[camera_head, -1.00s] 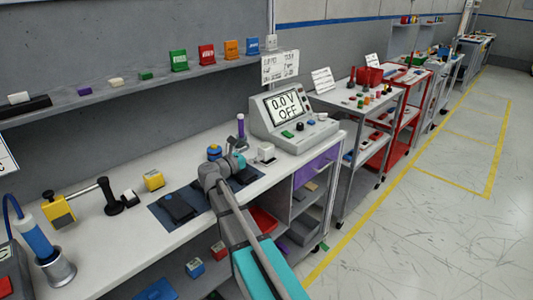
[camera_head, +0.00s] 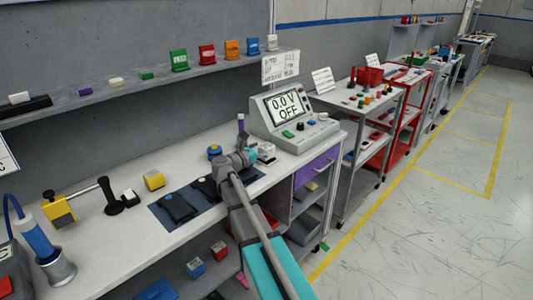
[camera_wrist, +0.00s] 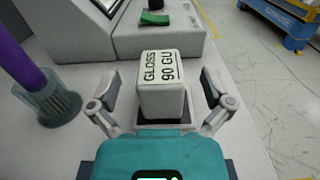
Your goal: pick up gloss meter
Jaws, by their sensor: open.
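The gloss meter (camera_wrist: 161,84) is a small white block with "GLOSS 90 GU" printed on top. In the wrist view it stands upright on the bench between the two fingers of my open gripper (camera_wrist: 160,98), with a visible gap on each side. In the head view the gloss meter (camera_head: 266,150) sits just in front of the grey power unit, and my gripper (camera_head: 256,153) is beside it, partly hidden by my wrist.
The grey power unit (camera_head: 292,119) reading "0.0 V OFF" stands close behind. A clear cup (camera_wrist: 58,103) with a purple stick is to the left in the wrist view. A blue mat (camera_head: 158,212) with dark devices and a yellow block (camera_head: 154,180) lie farther left.

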